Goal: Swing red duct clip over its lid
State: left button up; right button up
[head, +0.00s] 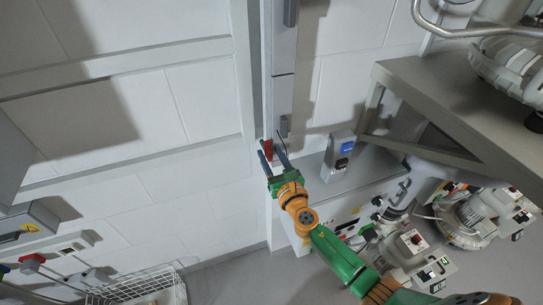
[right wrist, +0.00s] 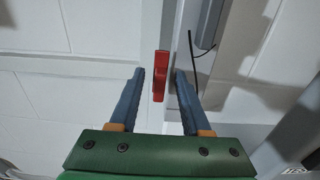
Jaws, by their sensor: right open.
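The red duct clip (head: 268,146) is a small red piece at the lower end of a tall, narrow grey duct (head: 284,95) on the wall. In the right wrist view the red clip (right wrist: 160,76) stands upright beside the duct's pale edge (right wrist: 179,35). My right gripper (head: 271,149) is open, its two blue fingers pointing up at the clip. In the right wrist view the clip appears between the fingertips, with a gap at its left; contact is not clear. My left gripper is out of view.
A thin dark cable (right wrist: 192,65) hangs close by the right finger. A grey box with a blue label (head: 341,155) stands right of the gripper. A grey shelf (head: 440,95) juts out at upper right, above several pump units (head: 410,243). A wire basket (head: 135,288) is at lower left.

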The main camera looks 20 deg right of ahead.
jog(key=shift+s, duration=0.1)
grip_shut()
jog(key=shift+m, duration=0.3)
jog(key=m, duration=0.2)
jog(key=d+m+b, duration=0.1)
jog(key=m, duration=0.1)
jog(key=shift+f+m+b, duration=0.2)
jog(key=shift+m+b, duration=0.1)
jog(key=m, duration=0.3)
jog(key=m+b, duration=0.1)
jog(key=shift+d+f+m, duration=0.2)
jog(key=shift+d+m, duration=0.05)
jog(key=shift+m, duration=0.05)
jog(key=m, duration=0.3)
jog(key=m+b, duration=0.1)
jog(key=shift+d+f, duration=0.2)
jog(key=shift+f, duration=0.1)
jog(key=shift+f+m+b, duration=0.15)
jog(key=shift+m, duration=0.85)
jog(key=shift+f+m+b, duration=0.1)
jog(key=shift+m+b, duration=0.05)
jog(key=shift+m, duration=0.85)
